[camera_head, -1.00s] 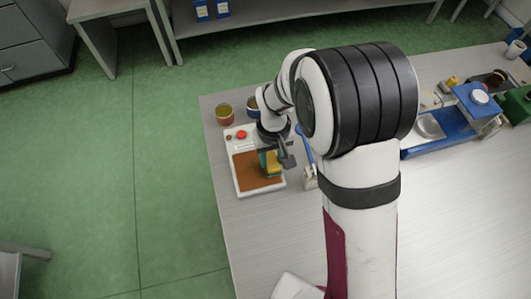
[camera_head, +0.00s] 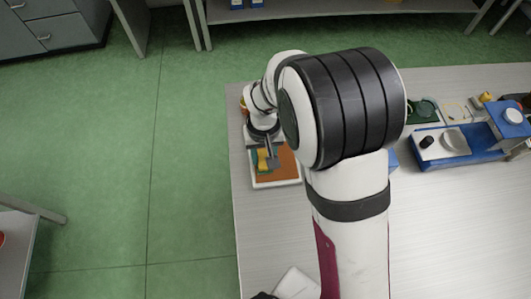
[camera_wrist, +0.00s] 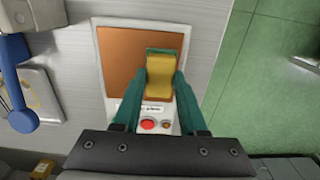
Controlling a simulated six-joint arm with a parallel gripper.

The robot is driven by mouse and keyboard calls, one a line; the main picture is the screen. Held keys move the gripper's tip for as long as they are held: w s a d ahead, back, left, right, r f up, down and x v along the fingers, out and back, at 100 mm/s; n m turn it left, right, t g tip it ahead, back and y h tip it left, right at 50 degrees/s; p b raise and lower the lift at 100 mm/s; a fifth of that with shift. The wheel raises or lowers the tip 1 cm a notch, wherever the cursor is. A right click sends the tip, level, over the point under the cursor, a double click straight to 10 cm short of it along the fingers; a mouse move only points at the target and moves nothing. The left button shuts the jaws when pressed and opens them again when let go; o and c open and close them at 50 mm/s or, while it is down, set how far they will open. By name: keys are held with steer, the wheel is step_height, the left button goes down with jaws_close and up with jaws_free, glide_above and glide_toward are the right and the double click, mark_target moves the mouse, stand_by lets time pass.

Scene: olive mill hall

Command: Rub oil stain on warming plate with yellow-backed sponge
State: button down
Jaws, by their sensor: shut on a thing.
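The warming plate (camera_head: 288,166) is a white unit with an orange-brown top, near the table's left edge in the head view. In the wrist view the warming plate (camera_wrist: 118,58) shows a red button and a smaller orange one on its near end. My gripper (camera_wrist: 160,80) has green fingers shut on the yellow-backed sponge (camera_wrist: 160,76), which has a green edge. The sponge (camera_head: 263,160) is over the left part of the plate in the head view. I cannot tell whether it touches the surface. No oil stain is distinguishable; the sponge and fingers cover part of the top.
A blue-handled tool (camera_wrist: 14,75) and a pale dish (camera_wrist: 35,100) lie beside the plate in the wrist view. A blue-based device (camera_head: 455,148) stands on the right of the table (camera_head: 440,225). The table's front middle is mostly clear. Green floor lies beyond the left edge.

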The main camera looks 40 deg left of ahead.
steer(key=shift+w+d, duration=2.45)
steer(key=shift+d, duration=0.05)
step_height(320, 180, up, 8)
steer(key=w+d+r+m, duration=0.3)
steer(key=d+r, duration=0.5)
steer(key=d, duration=0.5)
steer(key=w+d+r+m, duration=0.3)
steer(key=d+r+m, duration=0.3)
steer(key=d, duration=0.7)
step_height(320, 180, up, 2)
steer(key=shift+w+d+r, duration=0.2)
steer(key=shift+d, duration=0.05)
